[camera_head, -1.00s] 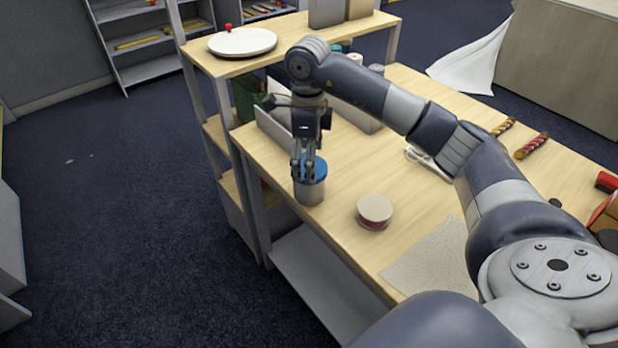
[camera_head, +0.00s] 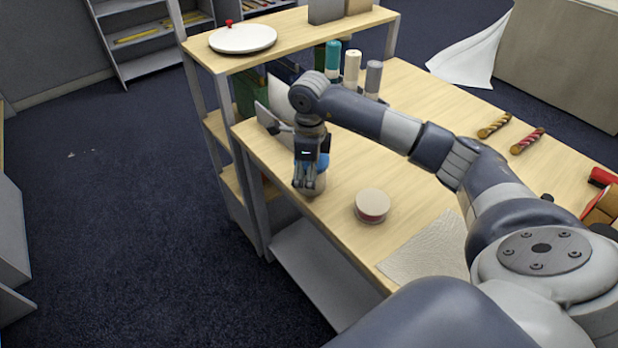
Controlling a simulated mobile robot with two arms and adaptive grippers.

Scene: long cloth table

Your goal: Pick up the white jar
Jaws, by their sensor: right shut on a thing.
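A pale, whitish jar (camera_head: 319,186) with a blue lid (camera_head: 324,163) is at the table's left front edge. My right gripper (camera_head: 304,190) points down over it and is shut on it. The fingers and wrist hide much of the jar, so I cannot tell whether its base touches the table. My left gripper is not in view.
A round tin (camera_head: 372,204) with a beige lid stands just right of the jar, by a grey cloth (camera_head: 425,250). Several spools or bottles (camera_head: 351,68) stand behind my arm. A shelf unit (camera_head: 290,40) rises at the table's far left end.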

